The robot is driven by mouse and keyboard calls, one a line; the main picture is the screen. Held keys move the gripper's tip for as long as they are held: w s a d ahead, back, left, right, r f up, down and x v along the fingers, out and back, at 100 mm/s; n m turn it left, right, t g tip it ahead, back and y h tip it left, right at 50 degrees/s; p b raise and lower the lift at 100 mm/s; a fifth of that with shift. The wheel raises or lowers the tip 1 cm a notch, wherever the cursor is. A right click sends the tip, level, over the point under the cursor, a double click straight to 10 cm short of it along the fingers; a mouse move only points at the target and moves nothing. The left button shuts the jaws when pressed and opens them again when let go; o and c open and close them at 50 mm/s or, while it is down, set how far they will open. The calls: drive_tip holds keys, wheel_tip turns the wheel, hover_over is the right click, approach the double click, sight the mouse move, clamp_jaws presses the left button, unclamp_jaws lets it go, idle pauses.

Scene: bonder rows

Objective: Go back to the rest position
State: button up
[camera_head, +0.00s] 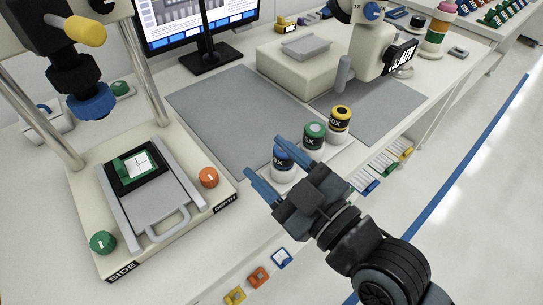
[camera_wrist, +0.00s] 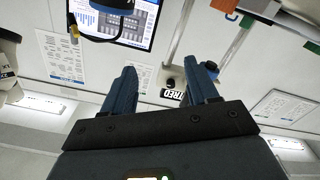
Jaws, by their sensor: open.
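My gripper (camera_head: 272,166) is open, with its two blue fingers apart and nothing visible between them. In the head view it hangs over the front edge of the bench, and in that picture its fingers overlap the blue-banded lens jar (camera_head: 284,167). I cannot tell whether they touch it. A green-banded jar (camera_head: 314,135) and a yellow-banded jar (camera_head: 339,122) stand beside it in a row. In the wrist view the two fingers (camera_wrist: 165,85) point toward a wall with posters, a monitor and a dark-labelled part.
A bonder (camera_head: 150,190) with a slide tray, an orange knob (camera_head: 208,177) and a green knob (camera_head: 103,242) fills the left of the bench. A grey mat (camera_head: 225,110) is bare. A monitor (camera_head: 195,25) and a microscope (camera_head: 375,40) stand behind. The floor (camera_head: 490,200) at right is clear.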

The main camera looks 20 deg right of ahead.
drive_tip(key=s+d+f+m+g+h, duration=0.1)
drive_tip(key=s+d+m, duration=0.1)
drive_tip(key=s, duration=0.7)
drive_tip(key=s+d+f+m+g+h, duration=0.1)
drive_tip(key=s+d+f+m+h, duration=0.1)
drive_tip(key=s, duration=0.6)
drive_tip(key=s+d+f+m+h, duration=0.1)
drive_tip(key=s+d+m, duration=0.3)
drive_tip(key=s, duration=0.5)
drive_tip(key=shift+s+d+f+g+h, duration=0.25)
drive_tip(key=shift+s+f+g+h, duration=0.05)
drive_tip(key=shift+g+h, duration=0.1)
